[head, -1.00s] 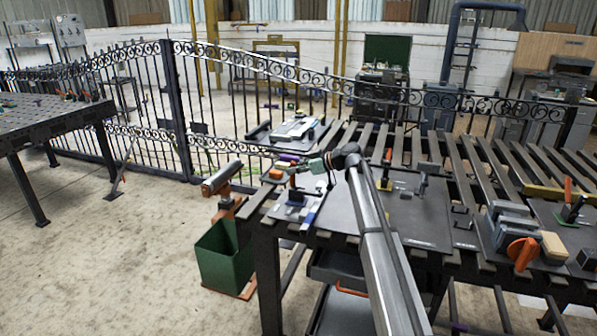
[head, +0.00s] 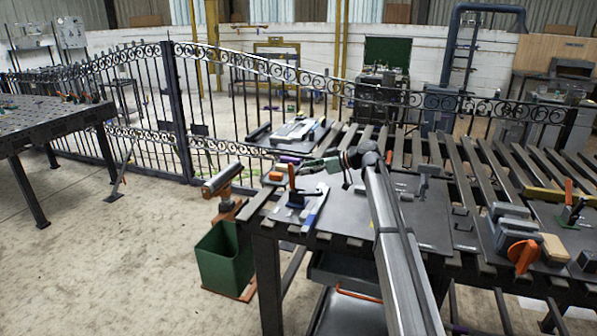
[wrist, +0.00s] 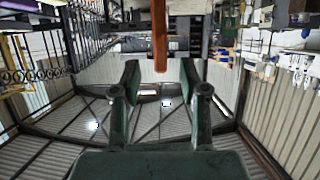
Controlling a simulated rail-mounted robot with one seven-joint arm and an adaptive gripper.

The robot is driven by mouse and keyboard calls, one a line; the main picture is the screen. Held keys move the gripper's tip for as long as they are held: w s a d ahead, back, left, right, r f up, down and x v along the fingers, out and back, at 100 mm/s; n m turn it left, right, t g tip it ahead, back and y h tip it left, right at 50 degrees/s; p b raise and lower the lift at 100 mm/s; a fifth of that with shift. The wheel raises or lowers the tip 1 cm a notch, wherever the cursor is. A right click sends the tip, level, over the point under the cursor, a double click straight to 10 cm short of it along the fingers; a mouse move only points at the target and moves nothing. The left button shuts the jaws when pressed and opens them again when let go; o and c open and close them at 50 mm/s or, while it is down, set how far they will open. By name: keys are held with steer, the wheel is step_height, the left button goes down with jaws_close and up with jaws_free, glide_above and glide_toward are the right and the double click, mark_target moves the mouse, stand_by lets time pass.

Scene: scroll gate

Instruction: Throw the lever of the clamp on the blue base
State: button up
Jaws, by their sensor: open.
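The clamp on the blue base (head: 295,201) stands near the left end of the near table. Its orange lever (head: 291,174) stands up, nearly vertical. In the wrist view an orange bar, apparently this lever (wrist: 159,35), hangs from the top edge, centred between the fingers in the picture. My gripper (head: 307,166) is just right of the lever in the head view, with green fingers. In the wrist view my gripper (wrist: 160,70) has its fingers spread apart with nothing held. Whether a finger touches the lever cannot be told.
Another clamp with an orange lever (head: 388,157) stands behind my arm. A clamp on a green base (head: 570,211) is far right. A green bin (head: 224,260) stands below left.

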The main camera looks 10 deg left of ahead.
steer(key=v, duration=0.6)
steer(key=shift+d, duration=0.25)
steer(key=shift+r, duration=0.1)
